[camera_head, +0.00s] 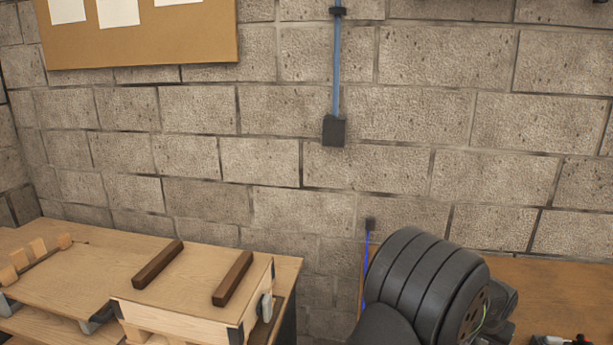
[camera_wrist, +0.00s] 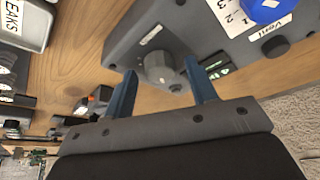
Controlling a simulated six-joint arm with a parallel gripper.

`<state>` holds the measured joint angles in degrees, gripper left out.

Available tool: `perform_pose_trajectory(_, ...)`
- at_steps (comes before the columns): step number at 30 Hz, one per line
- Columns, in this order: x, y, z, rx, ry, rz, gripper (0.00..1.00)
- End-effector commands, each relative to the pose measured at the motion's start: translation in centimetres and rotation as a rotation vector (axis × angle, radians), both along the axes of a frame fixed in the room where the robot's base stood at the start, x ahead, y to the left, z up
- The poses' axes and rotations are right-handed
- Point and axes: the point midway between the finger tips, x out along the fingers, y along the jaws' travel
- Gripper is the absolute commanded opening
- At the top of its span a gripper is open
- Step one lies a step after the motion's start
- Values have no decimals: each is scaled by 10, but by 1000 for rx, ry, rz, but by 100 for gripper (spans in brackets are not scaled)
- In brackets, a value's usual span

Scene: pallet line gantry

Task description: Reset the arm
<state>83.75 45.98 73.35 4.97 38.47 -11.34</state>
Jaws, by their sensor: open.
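My gripper (camera_wrist: 162,90) shows in the wrist view with its two blue fingers spread apart. Nothing is between them. Beyond the fingertips is a grey box (camera_wrist: 125,45) with a round dark knob and white labels, resting on a wooden surface. I cannot tell how far the fingertips are from it. In the head view my dark arm (camera_head: 425,285) is at the lower right, and my gripper is out of view there.
A wooden table (camera_head: 285,262) at left in the head view bears a wooden box (camera_head: 195,285) with two dark strips. Another wooden surface (camera_head: 550,280) is at right. A block wall stands behind. In the wrist view, a white-labelled tray (camera_wrist: 28,25) and small parts lie at left.

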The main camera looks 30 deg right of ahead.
Motion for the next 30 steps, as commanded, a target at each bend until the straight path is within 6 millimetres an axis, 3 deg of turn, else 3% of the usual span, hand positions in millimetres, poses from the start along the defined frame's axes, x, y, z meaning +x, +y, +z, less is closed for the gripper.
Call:
perform_pose_trajectory(18, -3, -1, 0, 0, 0, 334, 52)
perform_pose_trajectory(30, -20, 24, 75, -3, 1, 340, 52)
